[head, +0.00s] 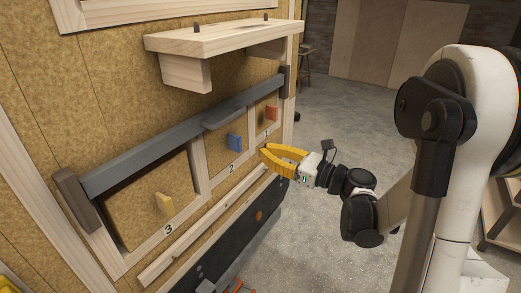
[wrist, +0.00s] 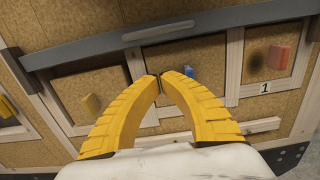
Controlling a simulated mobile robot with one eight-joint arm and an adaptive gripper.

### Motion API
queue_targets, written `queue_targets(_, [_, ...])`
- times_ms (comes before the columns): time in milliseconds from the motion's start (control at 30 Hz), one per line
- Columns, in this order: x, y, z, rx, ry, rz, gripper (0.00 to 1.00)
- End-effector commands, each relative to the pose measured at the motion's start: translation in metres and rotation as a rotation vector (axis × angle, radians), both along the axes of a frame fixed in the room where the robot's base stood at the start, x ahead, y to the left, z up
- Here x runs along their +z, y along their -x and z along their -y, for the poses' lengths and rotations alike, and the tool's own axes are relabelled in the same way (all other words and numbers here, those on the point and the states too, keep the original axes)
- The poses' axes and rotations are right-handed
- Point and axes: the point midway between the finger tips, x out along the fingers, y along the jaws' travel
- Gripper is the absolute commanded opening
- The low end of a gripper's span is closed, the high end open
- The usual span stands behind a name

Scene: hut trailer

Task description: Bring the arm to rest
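My gripper (head: 264,153) has yellow fingers and stands in front of the wooden wall unit, near the numbered panels 1 and 2. In the wrist view the two fingertips of my gripper (wrist: 159,76) meet or nearly meet, with nothing seen between them. The blue handle (head: 235,143) of panel 2 is partly behind the right finger in the wrist view (wrist: 188,72). The red handle (head: 271,114) on panel 1 and the yellow handle (head: 164,204) on panel 3 are apart from my gripper.
A grey bar (head: 170,146) with a raised grip (head: 224,117) runs across the panels' top. A wooden shelf (head: 222,38) juts out above. A pale wooden ledge (head: 190,238) runs below the panels. Open concrete floor (head: 345,110) lies right of the unit; a stool (head: 306,62) stands farther back.

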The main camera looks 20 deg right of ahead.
Motion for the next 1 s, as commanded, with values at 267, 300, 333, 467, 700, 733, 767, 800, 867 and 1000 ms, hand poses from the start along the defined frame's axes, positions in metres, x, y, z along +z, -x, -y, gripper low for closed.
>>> queue_targets(267, [0.0, 0.0, 0.0, 0.0, 0.0, 0.0, 0.0])
queue_targets(300, [0.0, 0.0, 0.0, 0.0, 0.0, 0.0, 0.0])
queue_targets(333, [0.0, 0.0, 0.0, 0.0, 0.0, 0.0, 0.0])
queue_targets(467, [-0.006, 0.001, -0.008, 0.007, 0.052, 0.002, 0.0])
queue_targets(700, [-0.074, 0.036, -0.073, 0.145, 0.678, 0.073, 0.0])
queue_targets(733, [-0.086, 0.045, -0.08, 0.18, 0.79, 0.095, 0.0])
queue_targets(767, [-0.097, 0.055, -0.087, 0.218, 0.902, 0.12, 0.0])
queue_targets(800, [-0.112, 0.069, -0.094, 0.275, 1.048, 0.156, 0.0])
queue_targets(867, [-0.133, 0.09, -0.099, 0.367, 1.266, 0.22, 0.0])
queue_targets(1000, [-0.178, 0.143, -0.098, 0.629, 1.75, 0.404, 0.0])
